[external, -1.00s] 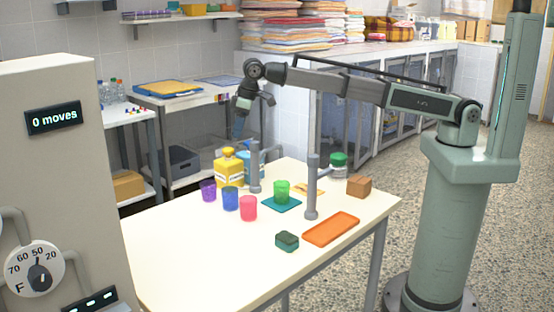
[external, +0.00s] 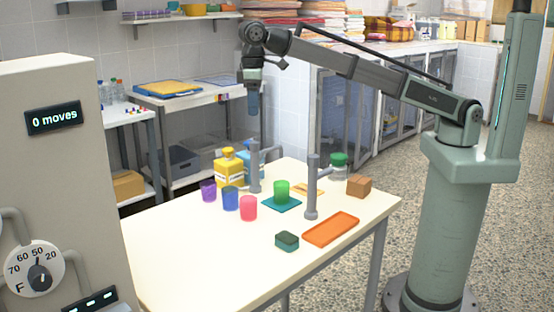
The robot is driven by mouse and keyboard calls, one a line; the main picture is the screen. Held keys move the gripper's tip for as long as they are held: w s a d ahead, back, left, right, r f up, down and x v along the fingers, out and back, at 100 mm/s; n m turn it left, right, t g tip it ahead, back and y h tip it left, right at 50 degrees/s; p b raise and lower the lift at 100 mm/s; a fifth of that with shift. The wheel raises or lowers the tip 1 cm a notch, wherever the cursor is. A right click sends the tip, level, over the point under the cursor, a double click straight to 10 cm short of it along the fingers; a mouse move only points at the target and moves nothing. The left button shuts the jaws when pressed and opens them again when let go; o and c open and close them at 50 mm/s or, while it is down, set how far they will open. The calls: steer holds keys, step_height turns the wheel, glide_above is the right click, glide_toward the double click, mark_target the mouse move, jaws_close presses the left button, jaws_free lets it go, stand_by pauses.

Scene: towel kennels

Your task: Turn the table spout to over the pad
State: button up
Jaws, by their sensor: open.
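Two grey posts stand on the cream table (external: 180,245): one at the back (external: 255,180) and one nearer the right (external: 312,190). Each has a short side arm near its top; I cannot tell for sure which one is the table spout. A teal pad (external: 268,205) lies between the posts with a green cup (external: 282,190) on it.
Purple (external: 208,192), blue (external: 230,201) and pink (external: 248,210) cups stand left of the teal pad. An orange tray (external: 331,229), a dark green block (external: 287,241) and a brown block (external: 358,187) lie right. The table's front left is clear.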

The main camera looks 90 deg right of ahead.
mark_target(254, 142)
step_height(254, 142, down, 12)
steer(key=shift+r, duration=0.15)
stand_by(0.3)
jaws_close()
stand_by(0.5)
